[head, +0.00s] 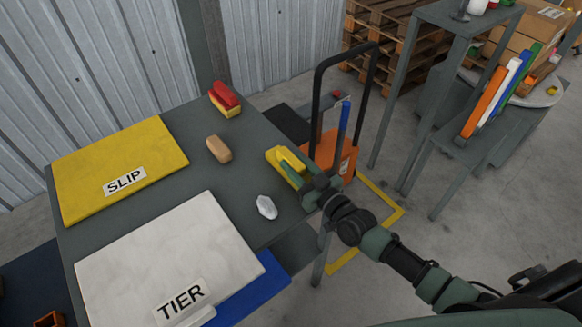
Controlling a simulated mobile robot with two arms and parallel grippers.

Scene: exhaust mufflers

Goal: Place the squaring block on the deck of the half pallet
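A tan, wood-coloured block (219,149) with rounded edges lies on the dark grey table; it may be the squaring block, but no label confirms it. My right gripper (288,168) reaches in from the right over the table's right edge, at a yellow object (283,155). The fingers overlap this object, and I cannot tell whether they are closed on it. The tan block lies apart, left of that gripper. Wooden pallets (388,32) are stacked at the back; I cannot tell which thing is the half pallet. My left gripper is not in view.
The table (185,180) carries a yellow SLIP sheet (110,155), a white TIER sheet (150,260) over a blue one (262,285), a red-and-yellow item (226,98) and a pale lump (266,207). An orange hand truck (343,158) and grey shelving (440,145) stand to the right.

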